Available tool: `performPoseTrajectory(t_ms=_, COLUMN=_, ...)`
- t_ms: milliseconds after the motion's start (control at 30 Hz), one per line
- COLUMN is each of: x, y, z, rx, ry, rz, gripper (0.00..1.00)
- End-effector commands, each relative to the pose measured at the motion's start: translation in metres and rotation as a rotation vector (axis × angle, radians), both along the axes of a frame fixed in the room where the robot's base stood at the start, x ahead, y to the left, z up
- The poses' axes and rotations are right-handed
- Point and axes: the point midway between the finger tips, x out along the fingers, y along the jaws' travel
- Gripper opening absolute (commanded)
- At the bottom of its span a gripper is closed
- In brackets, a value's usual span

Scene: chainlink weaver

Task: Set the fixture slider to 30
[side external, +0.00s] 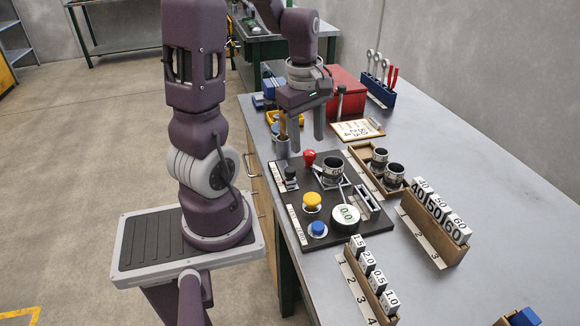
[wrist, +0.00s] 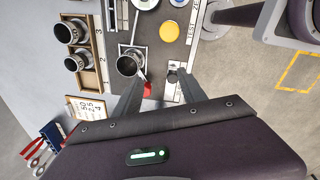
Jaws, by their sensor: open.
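The fixture is a dark panel (side external: 325,232) on the bench. What looks like its slider, a small dark knob (side external: 290,174) beside a white scale strip (side external: 278,177), is at the panel's far left corner; its setting is too small to read. In the wrist view the knob (wrist: 173,72) shows near the right fingertip, partly bordered by the strip (wrist: 173,90). My gripper (side external: 308,143) is open and empty, pointing down above the panel's far end. In the wrist view its fingertips (wrist: 160,76) are on either side of the area left of the knob. Contact cannot be seen.
A red-topped lever (side external: 309,157) and a dark cup in a holder (side external: 333,170) stand close by the knob. A yellow button (side external: 312,200), blue button (side external: 318,229) and round dial (side external: 345,217) share the panel.

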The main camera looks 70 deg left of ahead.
Motion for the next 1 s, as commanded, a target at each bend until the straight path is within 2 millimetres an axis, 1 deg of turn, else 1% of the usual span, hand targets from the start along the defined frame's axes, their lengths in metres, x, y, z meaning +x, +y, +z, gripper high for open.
performPoseTrajectory(t_ms=33, x=-0.009, y=0.020, z=-0.019, rx=-0.032, ry=0.033, rz=0.170, gripper=0.48)
performPoseTrajectory(t_ms=100, x=-0.018, y=0.038, z=-0.036, rx=-0.055, ry=0.058, rz=0.343, gripper=0.48)
performPoseTrajectory(t_ms=167, x=-0.023, y=0.046, z=-0.045, rx=-0.065, ry=0.071, rz=0.427, gripper=0.48)
performPoseTrajectory(t_ms=233, x=-0.026, y=0.049, z=-0.055, rx=-0.069, ry=0.077, rz=0.465, gripper=0.48)
performPoseTrajectory(t_ms=500, x=-0.026, y=0.048, z=-0.105, rx=-0.070, ry=0.078, rz=0.461, gripper=0.48)
performPoseTrajectory(t_ms=633, x=-0.025, y=0.048, z=-0.116, rx=-0.068, ry=0.075, rz=0.461, gripper=0.48)
performPoseTrajectory(t_ms=867, x=-0.025, y=0.048, z=-0.118, rx=-0.067, ry=0.073, rz=0.459, gripper=0.48)
performPoseTrajectory(t_ms=933, x=-0.025, y=0.048, z=-0.118, rx=-0.067, ry=0.073, rz=0.458, gripper=0.39)
performPoseTrajectory(t_ms=1000, x=-0.025, y=0.048, z=-0.118, rx=-0.067, ry=0.073, rz=0.458, gripper=0.25)
